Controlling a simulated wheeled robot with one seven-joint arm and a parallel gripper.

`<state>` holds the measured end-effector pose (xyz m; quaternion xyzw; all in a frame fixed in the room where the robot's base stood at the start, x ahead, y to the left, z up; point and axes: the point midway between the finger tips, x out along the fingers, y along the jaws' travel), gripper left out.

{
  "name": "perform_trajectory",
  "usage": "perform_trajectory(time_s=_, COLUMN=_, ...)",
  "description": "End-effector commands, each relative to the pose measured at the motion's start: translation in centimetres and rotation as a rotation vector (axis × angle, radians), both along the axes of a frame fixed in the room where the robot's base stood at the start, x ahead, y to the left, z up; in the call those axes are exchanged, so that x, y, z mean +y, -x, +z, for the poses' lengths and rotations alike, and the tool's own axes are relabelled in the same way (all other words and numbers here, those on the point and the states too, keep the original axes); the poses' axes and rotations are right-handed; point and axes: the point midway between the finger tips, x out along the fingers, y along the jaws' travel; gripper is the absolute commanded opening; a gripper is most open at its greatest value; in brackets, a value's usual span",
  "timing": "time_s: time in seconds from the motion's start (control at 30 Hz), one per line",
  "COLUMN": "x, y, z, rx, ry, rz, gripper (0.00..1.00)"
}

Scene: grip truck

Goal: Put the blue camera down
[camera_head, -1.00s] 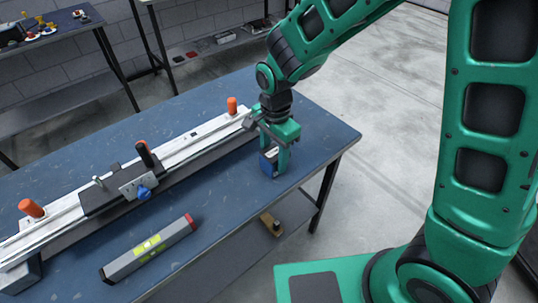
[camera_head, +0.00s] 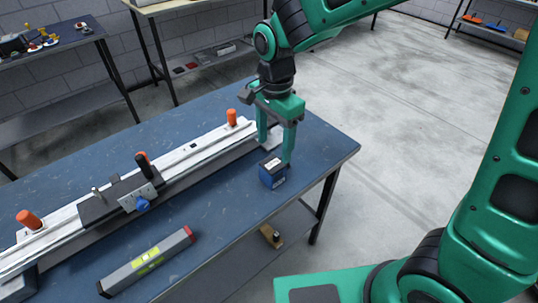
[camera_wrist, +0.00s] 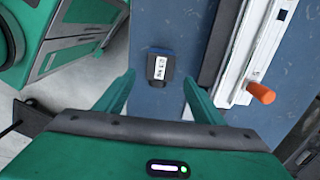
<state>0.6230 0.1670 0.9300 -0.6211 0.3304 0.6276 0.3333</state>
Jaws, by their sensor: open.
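The blue camera (camera_head: 272,171), a small box with a dark top and a white label, rests on the blue tabletop (camera_head: 222,208) near its right end. My gripper (camera_head: 276,152) is open and empty, just above and behind the camera. The wrist view shows the camera (camera_wrist: 160,66) lying beyond and between the spread fingers of my gripper (camera_wrist: 157,82), apart from both.
A slider rail (camera_head: 188,151) with orange knobs and a dark carriage (camera_head: 122,198) runs along the table. A grey level (camera_head: 148,262) with a yellow-green window lies at the front. Tabletop around the camera's front is clear. A lower shelf (camera_head: 245,245) holds a small brown object.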

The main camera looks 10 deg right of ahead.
Motion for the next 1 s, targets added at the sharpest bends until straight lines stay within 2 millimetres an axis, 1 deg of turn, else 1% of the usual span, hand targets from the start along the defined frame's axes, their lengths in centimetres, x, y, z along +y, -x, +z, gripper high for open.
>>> perform_trajectory(time_s=0.03, x=0.0, y=-0.1, z=0.8, rx=-0.002, ry=-0.002, rz=0.000, gripper=0.62)
perform_trajectory(time_s=0.1, x=0.0, y=-0.1, z=1.5, rx=-0.002, ry=-0.001, rz=0.000, gripper=0.62)
perform_trajectory(time_s=0.2, x=0.0, y=0.0, z=2.2, rx=-0.001, ry=-0.001, rz=0.000, gripper=0.62)
perform_trajectory(time_s=0.47, x=0.0, y=0.0, z=2.5, rx=0.001, ry=0.001, rz=0.000, gripper=0.62)
perform_trajectory(time_s=0.57, x=-0.6, y=-0.1, z=2.6, rx=-0.001, ry=0.001, rz=0.002, gripper=0.62)
perform_trajectory(time_s=0.67, x=-3.4, y=-0.2, z=3.1, rx=-0.007, ry=0.004, rz=0.016, gripper=0.62)
perform_trajectory(time_s=0.77, x=-8.7, y=0.0, z=4.0, rx=-0.012, ry=0.014, rz=0.047, gripper=0.62)
perform_trajectory(time_s=0.8, x=-11.2, y=0.4, z=4.4, rx=-0.014, ry=0.017, rz=0.068, gripper=0.62)
perform_trajectory(time_s=0.87, x=-15.1, y=1.3, z=4.9, rx=-0.015, ry=0.022, rz=0.097, gripper=0.62)
perform_trajectory(time_s=0.9, x=-17.5, y=2.2, z=5.2, rx=-0.016, ry=0.024, rz=0.118, gripper=0.62)
perform_trajectory(time_s=0.97, x=-20.9, y=3.8, z=5.4, rx=-0.012, ry=0.028, rz=0.150, gripper=0.62)
perform_trajectory(time_s=1.0, x=-23.1, y=5.0, z=5.6, rx=-0.011, ry=0.029, rz=0.171, gripper=0.62)
